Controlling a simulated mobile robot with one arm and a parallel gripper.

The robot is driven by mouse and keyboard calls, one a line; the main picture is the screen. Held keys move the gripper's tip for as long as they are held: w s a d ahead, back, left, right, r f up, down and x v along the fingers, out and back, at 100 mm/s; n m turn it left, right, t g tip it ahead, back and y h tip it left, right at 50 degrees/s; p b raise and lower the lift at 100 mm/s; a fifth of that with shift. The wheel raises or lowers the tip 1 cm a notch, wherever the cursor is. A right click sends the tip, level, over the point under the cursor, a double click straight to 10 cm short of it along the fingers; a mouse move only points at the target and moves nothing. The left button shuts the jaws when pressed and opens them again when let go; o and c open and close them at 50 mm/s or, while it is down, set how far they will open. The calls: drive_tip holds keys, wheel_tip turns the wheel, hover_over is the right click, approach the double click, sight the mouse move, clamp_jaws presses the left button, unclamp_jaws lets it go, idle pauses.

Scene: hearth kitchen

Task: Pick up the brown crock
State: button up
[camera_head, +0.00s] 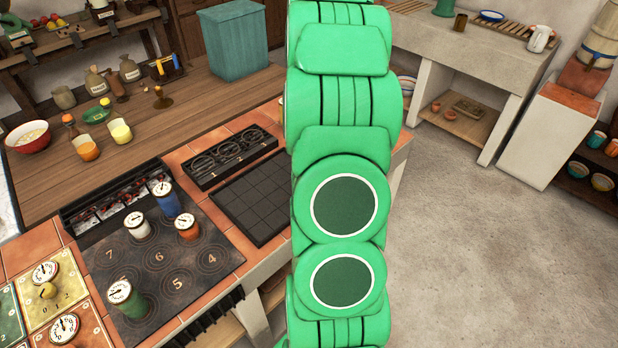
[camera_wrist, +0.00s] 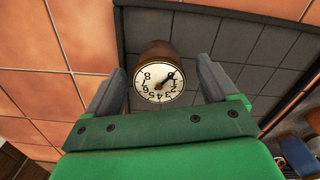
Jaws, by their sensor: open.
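A brown crock (camera_wrist: 156,50) with a round white numbered dial on its top shows in the wrist view. It stands on a dark grey gridded surface, close to its edge with the terracotta tiles. My gripper (camera_wrist: 161,67) is open, with one finger on each side of the crock. Gaps show between the fingers and the crock, and I see no contact. In the head view my green arm covers the middle of the picture and hides my gripper and this crock. The dark gridded tray (camera_head: 240,205) shows there left of the arm.
On the numbered black plate (camera_head: 200,265) stand a blue crock (camera_head: 166,200), a white crock (camera_head: 136,226), an orange-brown crock (camera_head: 187,228) and a green crock (camera_head: 126,300), all dial-topped. A black rack (camera_head: 222,160) lies behind the tray. Open floor is at right.

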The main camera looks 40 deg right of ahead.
drive_tip(key=shift+f, duration=0.95)
drive_tip(key=shift+c, duration=0.2)
drive_tip(key=c, duration=1.3)
drive_tip(key=shift+r, duration=0.2)
